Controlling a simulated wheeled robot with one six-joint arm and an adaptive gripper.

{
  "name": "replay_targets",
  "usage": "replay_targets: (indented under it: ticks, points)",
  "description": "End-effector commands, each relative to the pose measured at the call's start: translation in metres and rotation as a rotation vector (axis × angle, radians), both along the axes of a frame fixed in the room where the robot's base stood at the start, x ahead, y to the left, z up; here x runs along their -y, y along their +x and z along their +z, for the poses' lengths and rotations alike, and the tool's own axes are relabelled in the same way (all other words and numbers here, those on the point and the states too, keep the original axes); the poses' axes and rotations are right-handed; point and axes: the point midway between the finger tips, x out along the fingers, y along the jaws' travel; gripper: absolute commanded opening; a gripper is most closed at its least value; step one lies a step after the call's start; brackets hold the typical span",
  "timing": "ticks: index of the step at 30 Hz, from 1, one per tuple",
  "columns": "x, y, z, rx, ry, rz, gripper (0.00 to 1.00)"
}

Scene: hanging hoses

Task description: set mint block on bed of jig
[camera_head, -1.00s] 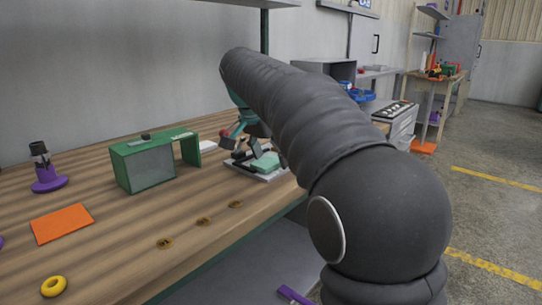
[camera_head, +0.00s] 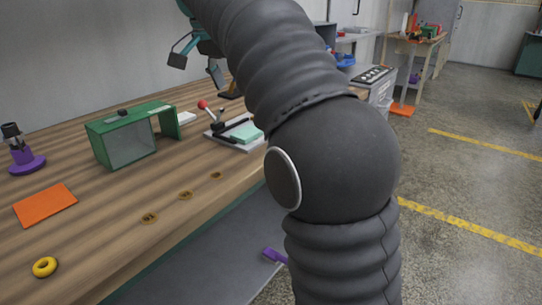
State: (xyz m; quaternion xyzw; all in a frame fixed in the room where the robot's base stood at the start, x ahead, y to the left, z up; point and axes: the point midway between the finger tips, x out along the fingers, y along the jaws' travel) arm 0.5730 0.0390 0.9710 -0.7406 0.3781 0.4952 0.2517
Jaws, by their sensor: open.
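The mint block (camera_head: 246,133) lies on the pale bed of the jig (camera_head: 228,143), near the right end of the wooden bench. The jig has a dark clamp and a lever with a red knob (camera_head: 203,104). My gripper (camera_head: 195,72) is open and empty, up and to the left of the jig, clear of the block. My arm hides the bench just right of the jig. I cannot tell exactly how the block's edges sit against the bed.
A green box-like frame (camera_head: 128,138) stands left of the jig. An orange mat (camera_head: 45,206), a yellow ring (camera_head: 44,266) and a purple-based stand (camera_head: 24,160) are further left. The bench front between them is mostly bare. A purple item (camera_head: 274,256) lies below.

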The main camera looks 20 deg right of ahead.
Motion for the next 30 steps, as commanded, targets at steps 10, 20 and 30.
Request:
replay_targets:
  ticks: [10, 20, 30]
  points:
    - [0.015, -0.035, -0.012, -0.012, 0.009, 0.151, 0.76]
    - [0.035, -0.132, -0.08, -0.003, 0.018, 0.519, 0.76]
    - [0.039, -0.235, -0.191, 0.058, -0.012, 0.823, 0.76]
